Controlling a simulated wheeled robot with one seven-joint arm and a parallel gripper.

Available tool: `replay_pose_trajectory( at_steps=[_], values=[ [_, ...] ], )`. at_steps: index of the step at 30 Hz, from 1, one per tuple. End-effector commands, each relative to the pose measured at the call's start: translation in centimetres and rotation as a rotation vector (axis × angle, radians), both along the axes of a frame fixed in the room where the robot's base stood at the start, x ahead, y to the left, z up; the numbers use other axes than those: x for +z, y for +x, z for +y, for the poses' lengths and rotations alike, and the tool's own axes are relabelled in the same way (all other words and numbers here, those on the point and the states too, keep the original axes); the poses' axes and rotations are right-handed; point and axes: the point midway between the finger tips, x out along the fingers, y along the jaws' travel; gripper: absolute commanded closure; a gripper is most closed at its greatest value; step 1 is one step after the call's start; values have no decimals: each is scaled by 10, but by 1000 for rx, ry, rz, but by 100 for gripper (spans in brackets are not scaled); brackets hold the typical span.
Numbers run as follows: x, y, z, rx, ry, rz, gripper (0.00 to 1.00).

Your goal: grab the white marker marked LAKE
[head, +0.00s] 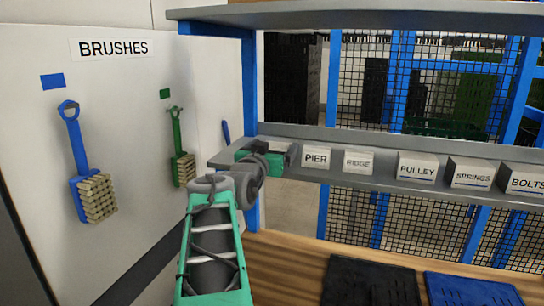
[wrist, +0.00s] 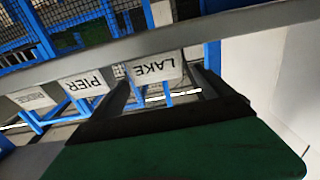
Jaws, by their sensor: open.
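The white marker marked LAKE (wrist: 155,68) shows in the wrist view, its label tilted, on the edge of a grey shelf. My gripper (wrist: 160,88) is open, with one dark finger on each side of the LAKE marker in that view. I cannot tell whether either finger touches it. In the head view my gripper (head: 284,156) is at the left end of the middle shelf (head: 340,139), just left of the PIER marker (head: 316,157). There the gripper hides most or all of the LAKE marker.
PIER (wrist: 87,82) is close beside LAKE. RIDGE (head: 358,160), PULLEY (head: 418,168), SPRINGS (head: 470,173) and BOLTS (head: 527,181) continue rightward. An upper shelf (head: 350,14) hangs above. A blue post (head: 250,90) and white brush panel (head: 125,130) stand left.

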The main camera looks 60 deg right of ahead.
Motion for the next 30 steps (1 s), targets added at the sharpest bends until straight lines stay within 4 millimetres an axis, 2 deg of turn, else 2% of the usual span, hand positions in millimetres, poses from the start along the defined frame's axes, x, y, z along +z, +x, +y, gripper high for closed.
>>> replay_pose_trajectory(
  at_steps=[7,12,19,30],
  values=[
    [8,3,-41,-6,4,4,9],
    [4,8,-65,-2,4,2,9],
    [2,10,-65,2,3,0,10],
    [2,11,-64,2,3,1,40]
  ],
)
